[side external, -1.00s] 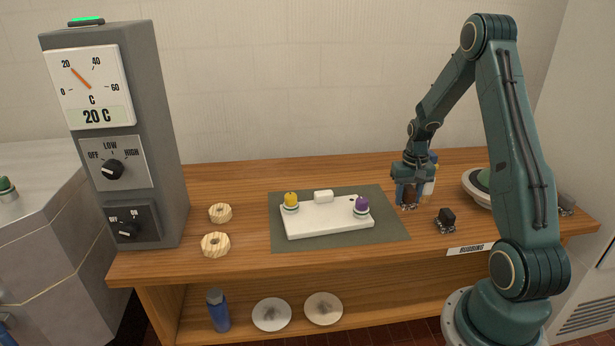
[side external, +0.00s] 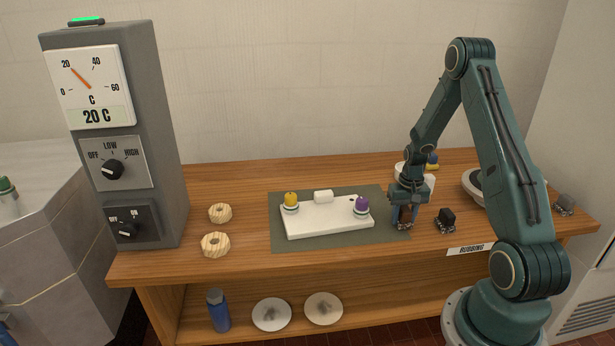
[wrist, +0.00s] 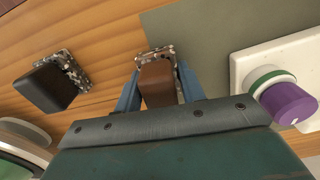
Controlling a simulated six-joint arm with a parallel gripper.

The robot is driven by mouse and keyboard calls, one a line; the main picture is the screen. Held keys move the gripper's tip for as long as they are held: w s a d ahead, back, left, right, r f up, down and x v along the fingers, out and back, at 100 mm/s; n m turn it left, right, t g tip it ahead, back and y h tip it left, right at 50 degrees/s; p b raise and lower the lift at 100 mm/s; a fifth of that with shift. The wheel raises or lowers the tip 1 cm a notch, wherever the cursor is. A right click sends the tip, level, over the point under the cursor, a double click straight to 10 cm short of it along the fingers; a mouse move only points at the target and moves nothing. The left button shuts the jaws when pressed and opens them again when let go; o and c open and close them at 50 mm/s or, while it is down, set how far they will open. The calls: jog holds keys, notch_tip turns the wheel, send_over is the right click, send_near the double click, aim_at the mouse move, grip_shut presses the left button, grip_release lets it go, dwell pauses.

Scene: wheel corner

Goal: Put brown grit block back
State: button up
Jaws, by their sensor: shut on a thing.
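The brown grit block (side external: 404,214) has a brown body and a speckled grey gritty end. My gripper (side external: 404,220) is shut on it, pointing down over the tabletop by the right edge of the grey-green mat (side external: 300,239). In the wrist view the brown grit block (wrist: 157,84) sits between the two blue fingers of my gripper (wrist: 157,85), its gritty end showing past them. I cannot tell whether the block touches the surface. A black grit block (side external: 446,217) stands on the wood just to the right; it also shows in the wrist view (wrist: 50,85).
A white board (side external: 325,222) with yellow (side external: 291,198) and purple (side external: 361,203) knobs lies on the mat. A "RUBBING" label (side external: 471,249) is on the bench's front edge. A grey block (side external: 564,204) and a bowl (side external: 471,185) are at right. A white container, partly hidden, stands behind my gripper.

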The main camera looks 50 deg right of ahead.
aim_at(406, 208)
jog(key=shift+f, duration=0.3)
jog(key=o, duration=1.2)
jog(key=shift+r, duration=0.1)
notch_tip(406, 208, up, 12)
jog(key=shift+d+r, duration=0.1)
jog(key=shift+r, duration=0.8)
